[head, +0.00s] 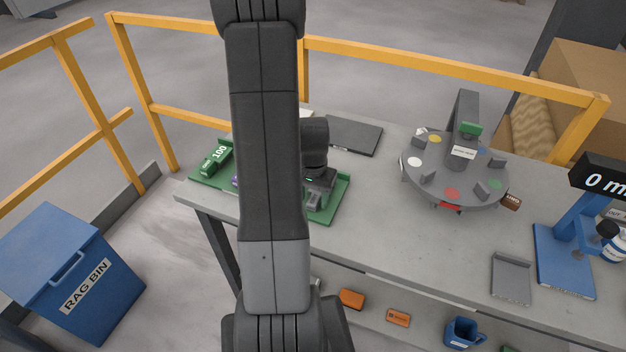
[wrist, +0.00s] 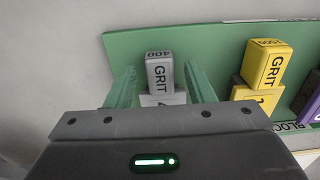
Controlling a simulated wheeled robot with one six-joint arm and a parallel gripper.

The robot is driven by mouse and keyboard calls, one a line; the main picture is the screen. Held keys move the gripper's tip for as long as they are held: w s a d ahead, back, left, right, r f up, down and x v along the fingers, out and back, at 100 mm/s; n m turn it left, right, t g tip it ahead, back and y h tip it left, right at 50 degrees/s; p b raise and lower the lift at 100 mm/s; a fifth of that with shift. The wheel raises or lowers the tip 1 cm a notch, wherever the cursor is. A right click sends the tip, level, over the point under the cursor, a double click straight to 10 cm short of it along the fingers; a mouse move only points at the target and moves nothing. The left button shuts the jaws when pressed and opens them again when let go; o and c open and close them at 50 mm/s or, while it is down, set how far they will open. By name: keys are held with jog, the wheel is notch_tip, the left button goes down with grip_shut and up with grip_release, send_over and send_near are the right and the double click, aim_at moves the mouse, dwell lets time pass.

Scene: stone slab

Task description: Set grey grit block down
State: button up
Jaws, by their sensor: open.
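The grey grit block (wrist: 160,72), marked 400 and GRIT, stands in the green rack (wrist: 125,45) in the wrist view. Green upright pieces show on both sides of it, and a pale label with a partly hidden figure is just in front. My gripper (head: 316,200) is open over the right end of the green rack (head: 340,205) in the head view. In the wrist view its dark body covers the lower part, and the grey block is centred ahead of it. In the head view my arm hides the rack's middle.
A yellow grit block (wrist: 264,65) stands to the right in the rack, with a purple block (wrist: 312,98) beyond. A green block (head: 215,158) is at the rack's left end. A dark flat plate (head: 354,135) lies behind; a round turntable (head: 455,175) stands right.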

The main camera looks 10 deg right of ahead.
notch_tip(320, 180, up, 12)
jog(key=shift+b, duration=0.4)
jog(key=shift+f, duration=0.15)
dwell(2.2)
